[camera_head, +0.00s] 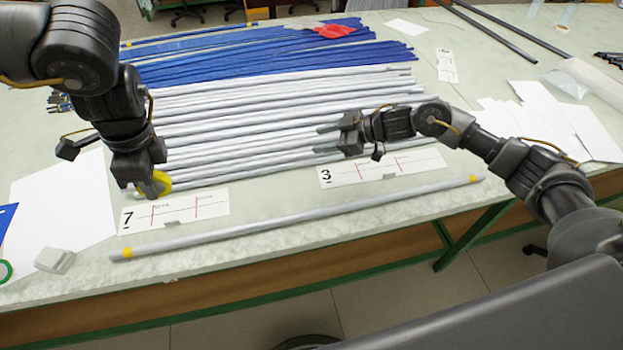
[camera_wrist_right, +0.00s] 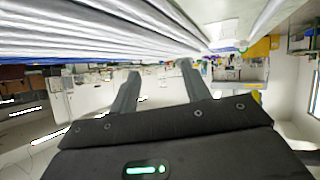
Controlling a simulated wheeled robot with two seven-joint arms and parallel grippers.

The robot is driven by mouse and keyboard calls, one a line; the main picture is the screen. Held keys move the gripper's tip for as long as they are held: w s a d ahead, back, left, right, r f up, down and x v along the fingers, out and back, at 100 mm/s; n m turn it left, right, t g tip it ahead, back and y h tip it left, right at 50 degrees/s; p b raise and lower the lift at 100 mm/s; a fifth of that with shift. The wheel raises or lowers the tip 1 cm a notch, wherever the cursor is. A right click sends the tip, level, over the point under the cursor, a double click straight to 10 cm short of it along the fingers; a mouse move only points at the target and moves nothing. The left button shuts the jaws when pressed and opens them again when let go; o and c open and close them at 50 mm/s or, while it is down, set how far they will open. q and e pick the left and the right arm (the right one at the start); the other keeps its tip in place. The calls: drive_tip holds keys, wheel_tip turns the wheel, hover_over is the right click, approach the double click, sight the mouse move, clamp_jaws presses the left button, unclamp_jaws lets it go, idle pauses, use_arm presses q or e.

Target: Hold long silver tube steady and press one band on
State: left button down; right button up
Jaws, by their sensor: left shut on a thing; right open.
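A long silver tube (camera_head: 300,215) lies alone along the front of the table, apart from the others. It has a yellow band (camera_head: 127,252) near its left end and another yellow band (camera_head: 473,180) near its right end. My left gripper (camera_head: 147,190) is shut on a yellow tape roll (camera_head: 163,181), at the left ends of the tube rows, behind the front tube. My right gripper (camera_head: 320,140) is open and empty over the silver tubes, its fingers pointing left. Its two spread fingers also show in the right wrist view (camera_wrist_right: 159,75). Neither gripper touches the front tube.
Many silver tubes (camera_head: 270,95) lie side by side mid-table, with blue rods (camera_head: 230,60) behind them and a red item (camera_head: 333,31) on top. Card 7 (camera_head: 180,210) and card 3 (camera_head: 375,170) lie before the rows. A small pale block (camera_head: 54,260) sits front left.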

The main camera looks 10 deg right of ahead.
drive_tip(key=s+a+r+n+g+h, duration=0.1)
drive_tip(key=s+a+n+g+h, duration=0.1)
drive_tip(key=s+a+g, duration=0.35)
drive_tip(key=n+h, duration=0.2)
drive_tip(key=h, duration=0.2)
approach(306, 214)
drive_tip(key=shift+g, duration=0.25)
drive_tip(key=x, duration=0.9)
drive_tip(key=shift+w, duration=0.2)
drive_tip(key=shift+r, duration=0.1)
clamp_jaws()
